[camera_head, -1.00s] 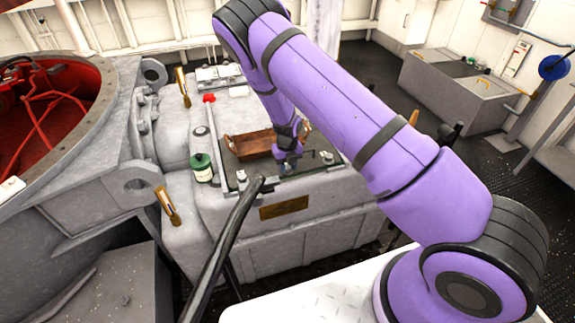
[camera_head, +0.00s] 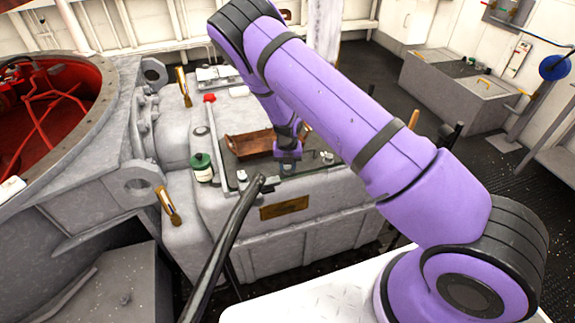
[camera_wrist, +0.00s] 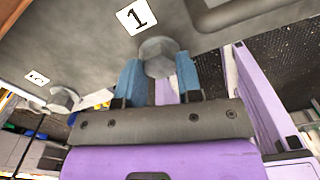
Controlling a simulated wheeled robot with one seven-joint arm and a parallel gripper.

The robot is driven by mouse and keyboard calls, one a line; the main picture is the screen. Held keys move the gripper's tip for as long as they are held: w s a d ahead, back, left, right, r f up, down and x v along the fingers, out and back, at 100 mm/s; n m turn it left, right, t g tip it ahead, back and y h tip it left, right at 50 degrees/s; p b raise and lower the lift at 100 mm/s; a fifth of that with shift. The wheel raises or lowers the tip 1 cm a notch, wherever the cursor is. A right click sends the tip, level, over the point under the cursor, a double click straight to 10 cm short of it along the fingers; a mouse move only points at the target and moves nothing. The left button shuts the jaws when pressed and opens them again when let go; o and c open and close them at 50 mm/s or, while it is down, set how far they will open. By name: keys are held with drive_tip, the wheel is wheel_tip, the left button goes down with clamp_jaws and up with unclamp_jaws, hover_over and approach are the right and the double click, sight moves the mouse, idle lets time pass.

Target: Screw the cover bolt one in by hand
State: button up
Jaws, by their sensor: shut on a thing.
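Cover bolt one, a grey hex-headed bolt (camera_wrist: 158,55), shows in the wrist view below a white label with the number 1 (camera_wrist: 137,16). My gripper (camera_wrist: 160,75) has its two blue fingers on either side of the bolt head, shut on it. In the head view my gripper (camera_head: 289,165) is low over the grey housing's top (camera_head: 255,180), in front of the brown tray. The bolt itself is hidden there by the gripper and arm. How deep the bolt sits cannot be told.
A brown wooden tray (camera_head: 240,148) lies just behind my gripper. A green and white bottle (camera_head: 203,168) stands to the left. Another bolt (camera_wrist: 62,98) with its own label (camera_wrist: 37,78) shows at left in the wrist view. A dark bar (camera_head: 225,240) crosses the front.

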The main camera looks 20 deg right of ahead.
sight(288, 167)
drive_tip(key=shift+w+r, duration=0.1)
drive_tip(key=o, duration=0.9)
drive_tip(key=shift+o, duration=0.2)
wheel_tip(288, 167, up, 11)
